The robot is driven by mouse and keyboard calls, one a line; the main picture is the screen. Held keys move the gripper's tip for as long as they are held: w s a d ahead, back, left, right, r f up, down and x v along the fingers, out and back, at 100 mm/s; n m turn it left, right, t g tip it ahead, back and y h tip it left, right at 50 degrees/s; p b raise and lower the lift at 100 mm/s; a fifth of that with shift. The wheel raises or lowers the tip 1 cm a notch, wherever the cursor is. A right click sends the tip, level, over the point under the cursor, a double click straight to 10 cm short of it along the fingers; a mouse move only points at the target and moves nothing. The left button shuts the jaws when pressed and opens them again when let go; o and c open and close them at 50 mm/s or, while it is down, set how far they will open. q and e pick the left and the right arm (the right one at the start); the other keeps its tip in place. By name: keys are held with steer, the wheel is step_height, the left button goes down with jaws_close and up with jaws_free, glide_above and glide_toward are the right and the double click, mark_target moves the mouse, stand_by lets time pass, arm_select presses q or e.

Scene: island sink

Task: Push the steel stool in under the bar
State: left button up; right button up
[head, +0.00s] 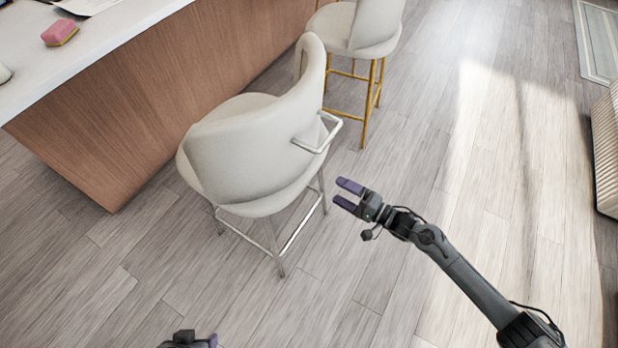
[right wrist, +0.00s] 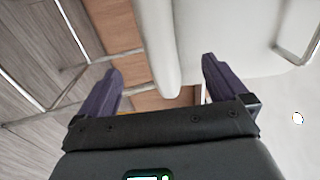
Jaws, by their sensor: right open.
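The steel stool (head: 245,150) has a white seat and back, steel legs and a steel handle (head: 318,135) on its back. It stands beside the wooden bar (head: 170,80), its back turned away from the bar. My right gripper (head: 346,195) is open and empty, to the right of the stool and apart from it. In the right wrist view the stool's white back (right wrist: 215,35) is ahead of the open fingers (right wrist: 160,85). My left gripper (head: 192,340) shows only in part at the bottom edge of the head view; its fingers are mostly cut off.
A second white stool with gold legs (head: 375,90) stands farther along the bar. A pink sponge (head: 60,32) lies on the white countertop (head: 100,40). A ribbed pale object (head: 606,150) and a mat (head: 598,40) are at the right. The wooden floor (head: 440,180) between is clear.

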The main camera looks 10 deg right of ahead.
mark_target(308, 177)
steer(key=b+x, duration=0.5)
steer(key=x, duration=0.8)
steer(key=shift+w+a+f, duration=0.1)
steer(key=shift+a, duration=0.15)
steer(key=shift+c, duration=0.3)
jaws_close()
steer(key=shift+f+b, duration=0.35)
